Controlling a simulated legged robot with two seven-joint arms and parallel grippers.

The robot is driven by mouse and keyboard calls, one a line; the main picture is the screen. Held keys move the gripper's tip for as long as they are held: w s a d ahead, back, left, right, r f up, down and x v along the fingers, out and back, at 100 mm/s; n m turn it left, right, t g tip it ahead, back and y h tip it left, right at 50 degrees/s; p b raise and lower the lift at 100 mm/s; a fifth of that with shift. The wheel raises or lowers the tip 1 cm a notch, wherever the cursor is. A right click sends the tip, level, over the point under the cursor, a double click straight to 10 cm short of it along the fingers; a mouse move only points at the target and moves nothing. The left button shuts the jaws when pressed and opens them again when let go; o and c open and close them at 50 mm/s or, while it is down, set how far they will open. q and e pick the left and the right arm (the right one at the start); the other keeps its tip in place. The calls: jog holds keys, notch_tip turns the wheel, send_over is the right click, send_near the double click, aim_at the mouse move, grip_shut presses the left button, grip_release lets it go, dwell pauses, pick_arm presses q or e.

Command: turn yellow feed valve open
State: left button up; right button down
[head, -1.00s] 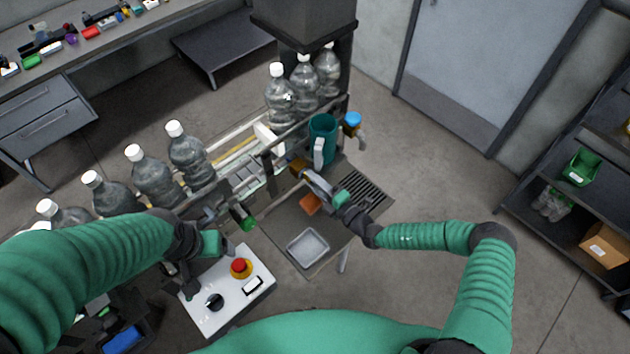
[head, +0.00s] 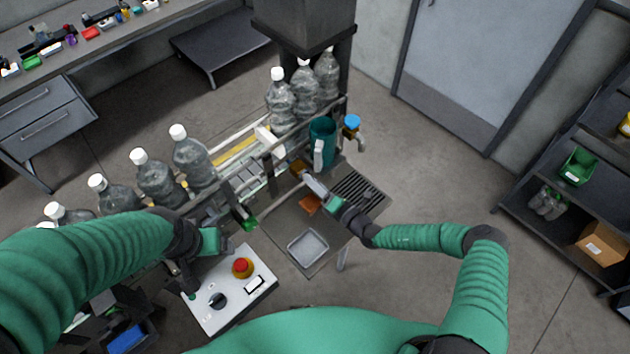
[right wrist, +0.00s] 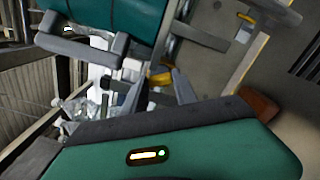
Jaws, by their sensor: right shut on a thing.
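The yellow feed valve (head: 298,166) shows as a small dull yellow handle at the conveyor's side, left of the teal pitcher. In the right wrist view its yellow part (right wrist: 161,79) lies at the fingertips, partly hidden by them. My right gripper (head: 305,175) reaches it from the lower right; in the right wrist view, the fingers (right wrist: 160,88) are closed about it. My left gripper (head: 189,288) hangs by the left edge of the white control box; its fingers are dark and too small to read.
The teal pitcher (head: 321,143) and a blue-topped tap (head: 352,122) stand close beyond my right gripper. Clear bottles (head: 191,155) line the conveyor. The control box (head: 232,298) carries a red button.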

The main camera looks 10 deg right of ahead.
jog(key=shift+s+a+f+n, duration=0.2)
jog(key=shift+f+n, duration=0.15)
jog(key=shift+n, duration=0.15)
jog(key=c, duration=1.4)
grip_release()
jog(key=shift+c, duration=0.2)
jog(key=o, duration=0.5)
jog(key=shift+w, duration=0.3)
jog(key=shift+r, duration=0.1)
jog(key=b+v, duration=0.5)
jog(key=v, duration=1.2)
jog(key=shift+w+b, duration=0.1)
jog(key=shift+b, duration=0.2)
